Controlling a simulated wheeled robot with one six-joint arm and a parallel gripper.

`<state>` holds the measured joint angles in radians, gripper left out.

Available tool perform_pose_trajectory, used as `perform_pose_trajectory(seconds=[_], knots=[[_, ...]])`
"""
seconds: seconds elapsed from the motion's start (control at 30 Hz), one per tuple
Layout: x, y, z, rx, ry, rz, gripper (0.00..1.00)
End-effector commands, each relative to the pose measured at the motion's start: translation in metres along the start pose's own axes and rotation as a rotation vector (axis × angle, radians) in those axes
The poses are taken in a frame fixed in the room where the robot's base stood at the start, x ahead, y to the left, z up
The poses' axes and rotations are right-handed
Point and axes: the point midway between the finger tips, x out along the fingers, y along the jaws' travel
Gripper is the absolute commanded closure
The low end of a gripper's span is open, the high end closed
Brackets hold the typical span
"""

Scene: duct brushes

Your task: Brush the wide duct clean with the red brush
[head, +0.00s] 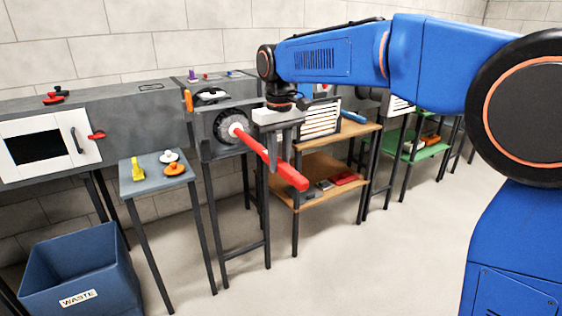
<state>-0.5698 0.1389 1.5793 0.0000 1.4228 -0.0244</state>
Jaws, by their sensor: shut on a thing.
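The red brush has a long red handle (289,174) that points toward me and down to the right. Its far end meets a pale hub and a round grey bristle head (225,125). The head is at the round mouth of a duct in a grey unit (206,142) on dark legs. I cannot tell how deep the bristles sit or how wide this duct is compared with others. My gripper (272,150) is shut on the red handle, a little way out from the duct mouth. Its jaws hide part of the handle.
A small grey table (148,195) with yellow, orange and white items stands left of the duct. A blue waste bin (80,275) is front left. A wooden shelf (318,170) and a green shelf (425,150) stand right. The floor in front is clear.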

Motion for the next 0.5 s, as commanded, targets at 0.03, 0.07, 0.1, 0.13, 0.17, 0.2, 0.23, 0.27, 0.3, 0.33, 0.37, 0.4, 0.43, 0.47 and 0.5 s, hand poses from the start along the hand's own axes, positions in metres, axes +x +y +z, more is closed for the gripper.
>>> perform_pose_trajectory(seconds=[0.03, 0.07, 0.1, 0.13, 0.17, 0.2, 0.23, 0.27, 0.3, 0.33, 0.37, 0.4, 0.43, 0.47, 0.5], knots=[[0.000, 0.000, -0.005, 0.000, 0.000, 0.000, 1.00], [0.000, 0.000, -0.007, 0.000, 0.000, 0.000, 1.00], [0.001, 0.000, -0.011, 0.000, -0.001, 0.000, 1.00], [0.001, 0.000, -0.013, 0.000, -0.001, 0.000, 1.00], [0.000, 0.000, -0.016, 0.000, 0.000, 0.000, 1.00], [0.000, 0.000, -0.019, 0.000, 0.001, 0.000, 1.00], [0.000, 0.000, -0.021, 0.000, 0.001, 0.000, 1.00], [0.000, 0.000, -0.024, 0.000, 0.000, 0.000, 1.00], [0.001, 0.000, -0.027, 0.000, 0.000, 0.000, 1.00], [0.001, 0.000, -0.029, 0.000, 0.000, 0.000, 1.00], [0.000, 0.000, -0.032, 0.000, 0.001, 0.000, 1.00], [0.000, 0.000, -0.035, 0.000, 0.001, 0.000, 1.00], [0.000, 0.000, -0.037, 0.000, 0.001, 0.000, 1.00], [0.000, 0.000, -0.040, 0.000, 0.001, 0.000, 1.00], [0.000, 0.000, -0.043, 0.000, 0.001, 0.000, 1.00]])
